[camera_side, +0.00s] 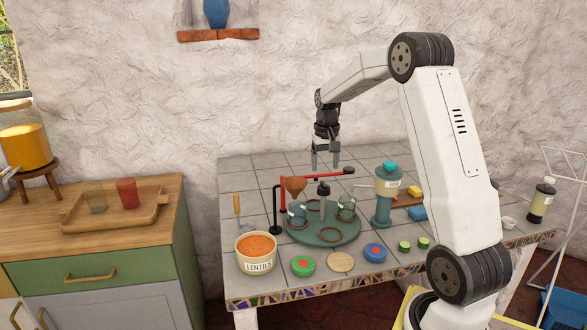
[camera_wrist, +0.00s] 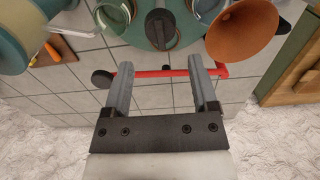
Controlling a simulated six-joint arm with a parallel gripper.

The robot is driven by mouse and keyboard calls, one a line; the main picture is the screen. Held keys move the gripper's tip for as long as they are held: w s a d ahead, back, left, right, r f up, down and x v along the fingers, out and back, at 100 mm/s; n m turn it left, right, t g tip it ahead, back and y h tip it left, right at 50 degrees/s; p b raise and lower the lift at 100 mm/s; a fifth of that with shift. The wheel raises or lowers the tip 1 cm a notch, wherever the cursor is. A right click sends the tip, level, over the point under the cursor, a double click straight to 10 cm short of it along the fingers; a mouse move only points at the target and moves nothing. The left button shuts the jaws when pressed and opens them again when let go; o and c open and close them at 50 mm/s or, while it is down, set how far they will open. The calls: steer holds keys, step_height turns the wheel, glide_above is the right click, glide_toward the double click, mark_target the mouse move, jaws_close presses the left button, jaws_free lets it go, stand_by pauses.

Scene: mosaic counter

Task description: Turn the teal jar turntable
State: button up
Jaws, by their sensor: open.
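The teal jar turntable (camera_side: 322,236) is a round disc on the tiled counter, with a dark centre post and knob (camera_side: 323,188). Clear glass jars (camera_side: 346,210) stand in ring holders near its edge. In the wrist view, the turntable (camera_wrist: 186,40) is at the top, with its dark knob (camera_wrist: 159,28) between the lines of my fingers. My gripper (camera_side: 325,165) is open and empty, pointing down above and behind the turntable. In the wrist view, my gripper (camera_wrist: 159,62) shows two spread fingers, with a red bar (camera_wrist: 160,73) crossing beyond them.
A copper funnel (camera_side: 293,185) hangs over the turntable's left side. The red bar ends in a black knob (camera_side: 349,171). A teal dispenser (camera_side: 384,206) stands right.

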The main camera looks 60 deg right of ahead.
mark_target(324, 183)
steer(key=shift+f, duration=3.6)
jaws_close()
